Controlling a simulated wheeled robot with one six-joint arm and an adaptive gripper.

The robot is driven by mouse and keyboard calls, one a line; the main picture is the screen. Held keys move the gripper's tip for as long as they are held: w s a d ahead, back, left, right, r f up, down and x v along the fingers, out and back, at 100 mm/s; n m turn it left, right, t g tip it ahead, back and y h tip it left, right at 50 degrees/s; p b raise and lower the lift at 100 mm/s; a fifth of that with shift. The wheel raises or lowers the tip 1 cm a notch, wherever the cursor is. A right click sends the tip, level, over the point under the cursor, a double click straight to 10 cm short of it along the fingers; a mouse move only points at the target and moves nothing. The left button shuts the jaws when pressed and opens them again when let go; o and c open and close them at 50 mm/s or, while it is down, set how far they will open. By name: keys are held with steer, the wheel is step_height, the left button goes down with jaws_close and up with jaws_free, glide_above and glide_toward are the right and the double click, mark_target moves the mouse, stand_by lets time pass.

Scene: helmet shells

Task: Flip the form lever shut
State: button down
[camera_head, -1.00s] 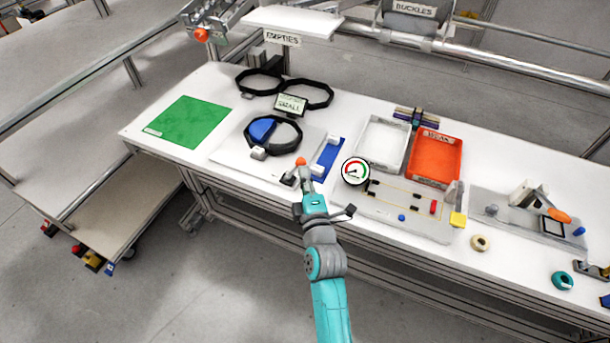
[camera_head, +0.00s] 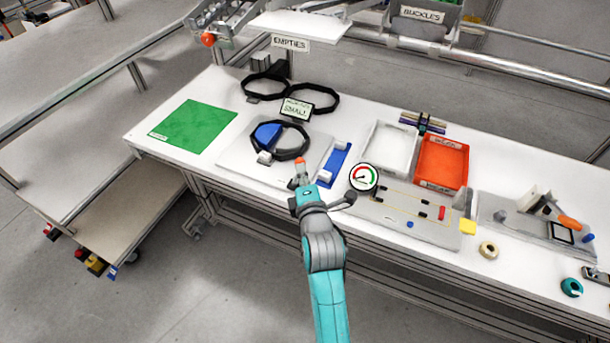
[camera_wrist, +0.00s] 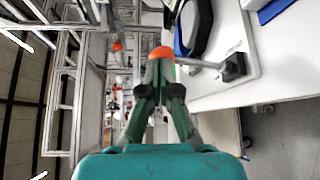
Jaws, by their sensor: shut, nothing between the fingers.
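The form is a black ring (camera_head: 291,153) with a blue pad (camera_head: 268,134) inside it, on a pale plate (camera_head: 240,157). The lever's orange knob (camera_head: 299,161) shows at the plate's front edge, just beyond my gripper (camera_head: 301,178). In the wrist view the knob (camera_wrist: 161,53) sits at the fingertips of my gripper (camera_wrist: 160,68). The lever's grey rod (camera_wrist: 203,64) runs right from it to a black pivot (camera_wrist: 234,67). My fingers are shut with nothing held. I cannot tell whether they touch the knob. In the head view my gripper hides the pivot.
A blue strip (camera_head: 338,160) and a round gauge (camera_head: 364,178) lie right of the form. A "SMALL" sign (camera_head: 297,109) and empty black rings (camera_head: 312,99) are behind it. A green mat (camera_head: 194,126) is left. White (camera_head: 388,148) and orange (camera_head: 442,161) trays stand right.

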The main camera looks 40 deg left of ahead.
steer(key=a+n+h, duration=0.2)
steer(key=a, duration=0.1)
steer(key=s+a+n+g+h, duration=0.1)
steer(key=a+n, duration=0.1)
steer(key=shift+s+a+r, duration=0.1)
steer(key=shift+r, duration=1)
steer(key=shift+s, duration=0.1)
